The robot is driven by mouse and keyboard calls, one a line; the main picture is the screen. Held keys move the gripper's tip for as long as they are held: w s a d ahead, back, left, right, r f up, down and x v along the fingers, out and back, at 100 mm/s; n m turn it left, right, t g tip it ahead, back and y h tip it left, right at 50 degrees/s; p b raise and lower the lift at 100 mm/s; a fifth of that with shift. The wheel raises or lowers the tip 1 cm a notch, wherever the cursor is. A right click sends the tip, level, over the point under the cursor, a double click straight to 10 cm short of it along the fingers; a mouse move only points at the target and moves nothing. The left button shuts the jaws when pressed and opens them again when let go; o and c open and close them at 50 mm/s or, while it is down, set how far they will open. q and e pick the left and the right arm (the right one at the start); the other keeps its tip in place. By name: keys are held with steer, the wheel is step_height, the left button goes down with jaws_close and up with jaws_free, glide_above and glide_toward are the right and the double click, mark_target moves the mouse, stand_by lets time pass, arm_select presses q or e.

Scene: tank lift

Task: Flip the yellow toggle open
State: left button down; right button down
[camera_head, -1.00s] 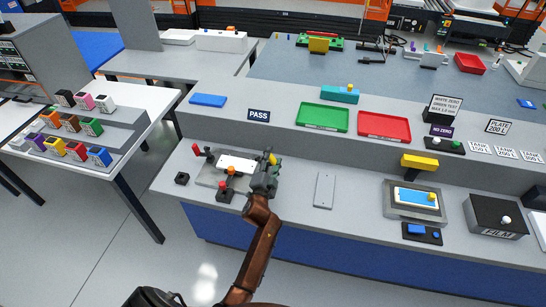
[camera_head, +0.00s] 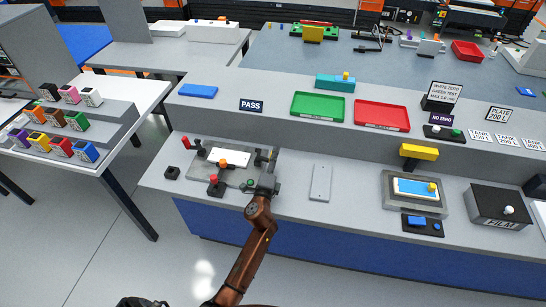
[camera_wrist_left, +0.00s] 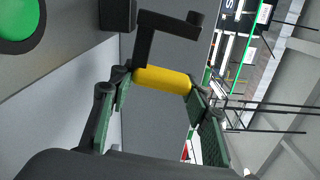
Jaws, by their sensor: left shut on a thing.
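The yellow toggle (camera_wrist_left: 162,79) is a short yellow cylinder on a dark bent lever, seen in the left wrist view. My left gripper (camera_wrist_left: 158,88) has its green-padded fingers shut on this yellow cylinder, one finger at each end. In the head view my left gripper (camera_head: 266,166) is at the right end of a grey fixture (camera_head: 236,177) that carries a white plate. There the gripper hides the yellow part. My right gripper is not in view.
Red (camera_head: 186,142) and orange (camera_head: 223,163) knobs stand on or beside the fixture. A flat grey plate (camera_head: 320,183) lies to its right. Green (camera_head: 318,106) and red (camera_head: 381,115) trays sit on the shelf behind. The bench between the fixture and the flat plate is clear.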

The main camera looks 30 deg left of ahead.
arm_select(q)
steer(key=shift+d+f, duration=0.1)
stand_by(0.4)
steer(key=c, duration=1.4)
jaws_free()
steer(key=o, duration=0.4)
steer(key=shift+c, duration=0.2)
steer(key=shift+s, duration=0.1)
steer(key=shift+s, duration=0.35)
steer(key=v, duration=1.1)
steer(key=shift+d, duration=0.15)
steer(key=shift+s, duration=0.1)
